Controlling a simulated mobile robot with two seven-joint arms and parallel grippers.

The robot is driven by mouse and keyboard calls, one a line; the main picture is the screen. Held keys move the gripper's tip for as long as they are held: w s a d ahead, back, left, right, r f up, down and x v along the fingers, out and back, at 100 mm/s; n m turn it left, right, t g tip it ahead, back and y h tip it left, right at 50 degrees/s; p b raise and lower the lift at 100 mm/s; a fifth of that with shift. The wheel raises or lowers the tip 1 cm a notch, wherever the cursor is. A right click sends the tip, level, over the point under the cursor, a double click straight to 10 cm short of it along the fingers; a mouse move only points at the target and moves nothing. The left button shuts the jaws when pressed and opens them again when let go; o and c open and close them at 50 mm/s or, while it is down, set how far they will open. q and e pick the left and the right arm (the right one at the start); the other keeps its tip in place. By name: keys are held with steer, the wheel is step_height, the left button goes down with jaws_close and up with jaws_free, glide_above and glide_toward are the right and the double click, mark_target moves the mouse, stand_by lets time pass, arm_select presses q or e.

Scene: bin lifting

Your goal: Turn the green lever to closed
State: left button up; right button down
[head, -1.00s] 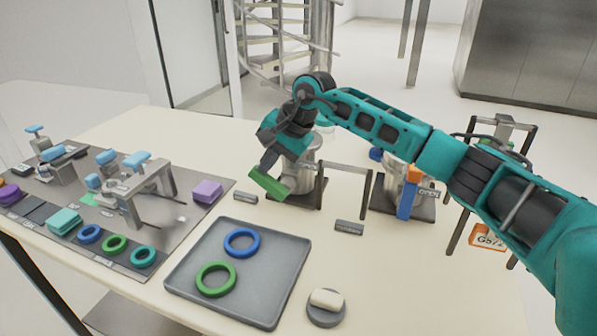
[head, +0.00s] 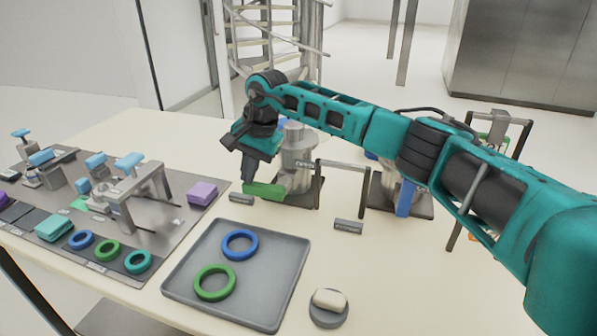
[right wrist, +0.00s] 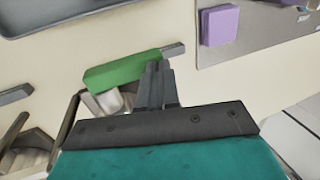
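The green lever (head: 263,190) is a green bar at the base of a metal valve body (head: 298,160) on a dark plate. It lies almost level across the picture in the head view. It also shows in the right wrist view (right wrist: 115,72). My right gripper (head: 249,180) points down at the lever's left part. In the right wrist view its fingers (right wrist: 156,66) are close together against the side of the bar near one end, with no part of the bar visible between them. My left gripper is out of view.
A second valve with a blue lever (head: 405,199) stands to the right, past a dark frame (head: 342,163). A grey tray (head: 290,285) with two rings lies in front. A board with clamps and a purple block (head: 202,192) is at left.

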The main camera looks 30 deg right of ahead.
mark_target(266, 185)
steer(key=shift+a+f, duration=0.1)
steer(key=shift+f, duration=0.25)
steer(key=shift+s+r, duration=0.1)
steer(key=v, duration=1.3)
steer(key=shift+r, duration=0.15)
